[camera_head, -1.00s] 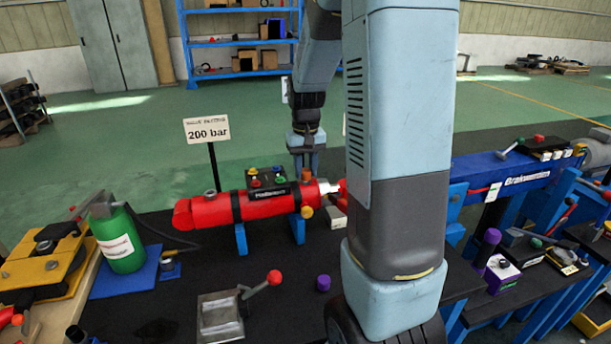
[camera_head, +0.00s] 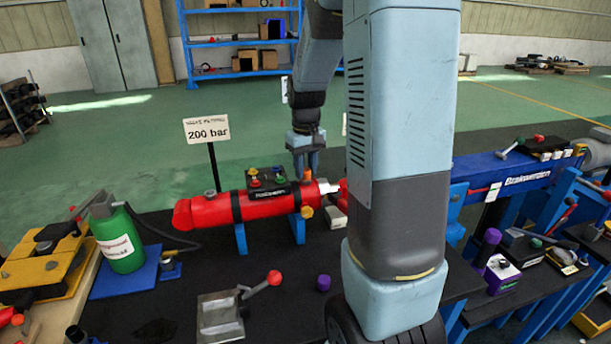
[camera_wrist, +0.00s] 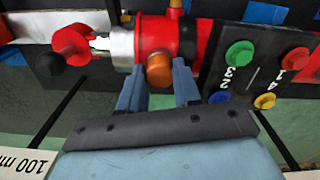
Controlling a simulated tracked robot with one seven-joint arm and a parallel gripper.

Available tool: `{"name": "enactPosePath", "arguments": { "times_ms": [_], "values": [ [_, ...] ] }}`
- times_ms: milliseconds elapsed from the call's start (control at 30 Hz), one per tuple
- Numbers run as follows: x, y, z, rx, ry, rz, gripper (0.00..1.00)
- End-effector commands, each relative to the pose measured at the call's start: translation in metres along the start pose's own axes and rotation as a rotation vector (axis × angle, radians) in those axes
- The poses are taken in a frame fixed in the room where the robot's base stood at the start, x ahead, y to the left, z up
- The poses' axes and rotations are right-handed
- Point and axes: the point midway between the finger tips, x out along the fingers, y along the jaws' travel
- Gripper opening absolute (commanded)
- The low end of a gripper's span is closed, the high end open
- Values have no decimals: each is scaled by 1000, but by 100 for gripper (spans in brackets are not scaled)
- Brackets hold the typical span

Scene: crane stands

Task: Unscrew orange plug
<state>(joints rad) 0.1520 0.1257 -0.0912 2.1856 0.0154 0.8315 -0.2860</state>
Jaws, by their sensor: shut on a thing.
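The orange plug (camera_wrist: 159,70) sits on the red cylinder (camera_wrist: 153,35) near its silver end in the wrist view. My gripper (camera_wrist: 160,82) has one finger on each side of the plug and is shut on it. In the head view the red cylinder (camera_head: 212,211) lies level on blue stands, and my gripper (camera_head: 306,167) reaches down at its far side near the right end. A second orange knob (camera_head: 307,212) shows on the cylinder's near side.
A panel with coloured buttons (camera_wrist: 255,85) is close to my right finger in the wrist view. A green bottle (camera_head: 119,240) is at left, and a red-knobbed lever (camera_head: 274,278) is in front.

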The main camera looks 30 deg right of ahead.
Motion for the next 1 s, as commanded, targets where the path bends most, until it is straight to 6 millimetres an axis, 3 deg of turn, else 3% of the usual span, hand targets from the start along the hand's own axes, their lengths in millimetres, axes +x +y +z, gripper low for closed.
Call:
{"name": "enactPosePath", "arguments": {
  "times_ms": [233, 667, 1000],
  "values": [
    [-1, 0, 0, -199, 2, 0, 0],
    [-1, 0, -1, -258, 2, 0, 0],
    [-1, 0, -1, -591, 2, 1, 0]
  ]
}}
